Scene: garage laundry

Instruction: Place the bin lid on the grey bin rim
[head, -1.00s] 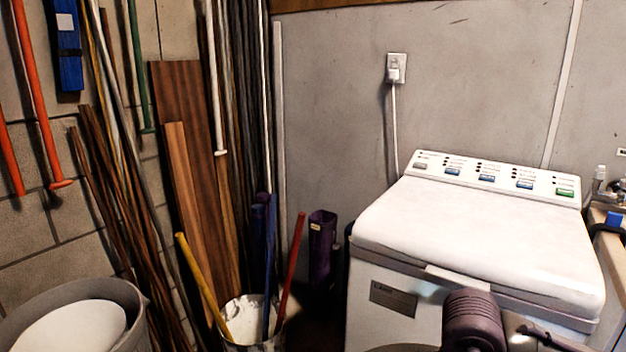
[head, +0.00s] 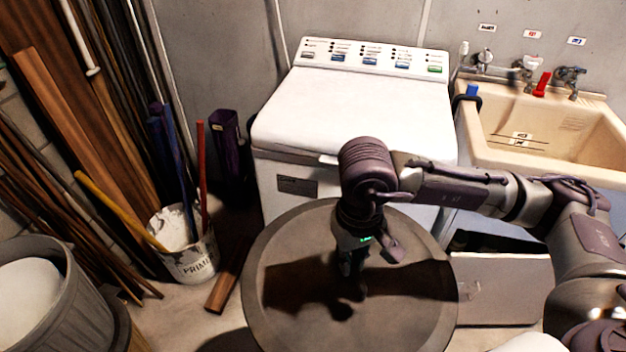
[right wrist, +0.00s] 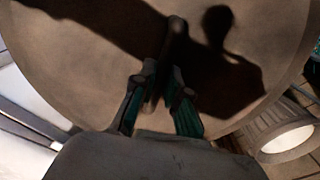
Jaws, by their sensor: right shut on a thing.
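The bin lid (head: 285,275) is a large round grey-brown disc in the lower middle of the head view; it fills much of the right wrist view (right wrist: 62,72). My right gripper (head: 352,284) points down at the lid's middle and is shut on its handle, which is largely hidden by the fingers. The fingers also show in the right wrist view (right wrist: 163,75). The grey bin (head: 85,305) stands at the lower left, open, with something white inside. It also shows in the right wrist view (right wrist: 262,132). The lid is clear of the bin, to its right. My left gripper is out of view.
A white primer bucket (head: 190,258) with several poles stands between bin and lid. Planks (head: 90,130) lean on the left wall. A white washer (head: 345,115) stands behind the lid, with a beige sink (head: 550,130) to the right. A short wood piece (head: 228,280) lies on the floor.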

